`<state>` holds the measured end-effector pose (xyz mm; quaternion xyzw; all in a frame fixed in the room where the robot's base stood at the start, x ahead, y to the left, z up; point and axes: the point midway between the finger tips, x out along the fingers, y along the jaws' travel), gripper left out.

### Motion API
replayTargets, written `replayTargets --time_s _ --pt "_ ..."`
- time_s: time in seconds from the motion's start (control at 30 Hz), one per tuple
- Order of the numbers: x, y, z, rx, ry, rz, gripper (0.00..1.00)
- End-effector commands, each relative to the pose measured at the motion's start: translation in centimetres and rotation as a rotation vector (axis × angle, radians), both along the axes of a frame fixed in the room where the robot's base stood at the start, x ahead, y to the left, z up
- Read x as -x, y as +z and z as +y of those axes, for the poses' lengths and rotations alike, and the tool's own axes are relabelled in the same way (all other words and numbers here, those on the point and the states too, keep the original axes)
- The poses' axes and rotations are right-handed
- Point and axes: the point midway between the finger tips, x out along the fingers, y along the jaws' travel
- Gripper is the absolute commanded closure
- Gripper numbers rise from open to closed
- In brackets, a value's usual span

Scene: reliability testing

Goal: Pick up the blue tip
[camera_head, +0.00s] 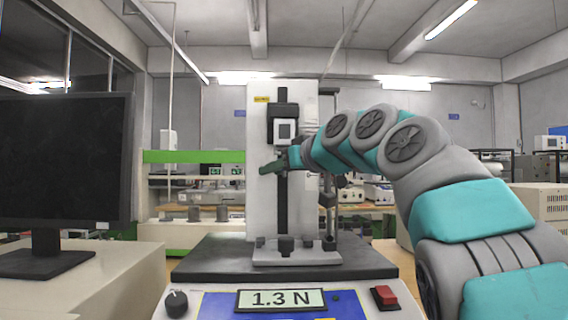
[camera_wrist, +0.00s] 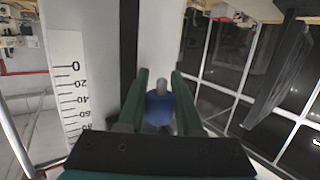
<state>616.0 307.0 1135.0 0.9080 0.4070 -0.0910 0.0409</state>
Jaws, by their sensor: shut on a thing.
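The blue tip (camera_wrist: 158,108) shows in the wrist view between the two green fingers of my gripper (camera_wrist: 159,80). It is a rounded blue piece with a short grey stem (camera_wrist: 162,84) at its upper end. The fingers are shut on its sides. In the head view my gripper (camera_head: 272,167) is in front of the dark column of the white test stand (camera_head: 265,195), below the boxy grey head (camera_head: 285,131). I cannot make out the blue tip in the head view.
The stand's dark base (camera_head: 210,262) is below, with a display (camera_head: 281,299) reading 1.3 N, a red switch (camera_head: 385,296) and a black knob (camera_head: 176,302). A monitor (camera_head: 62,160) stands at left. A white scale (camera_wrist: 68,90) lies left of my fingers in the wrist view.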

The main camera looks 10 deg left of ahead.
Motion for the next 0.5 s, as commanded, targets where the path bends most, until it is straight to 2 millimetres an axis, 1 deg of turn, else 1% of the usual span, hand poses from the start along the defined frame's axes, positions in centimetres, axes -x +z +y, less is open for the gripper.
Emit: replayTargets --time_s 0.03,0.2,0.23,0.5 --pt "0.00 0.00 0.00 0.000 0.000 0.000 0.79" --pt "0.00 0.00 0.00 0.000 0.000 0.000 0.98" --pt "0.00 0.00 0.00 0.000 0.000 0.000 1.00" --pt "-0.01 0.00 -0.01 0.000 0.000 0.000 1.00"
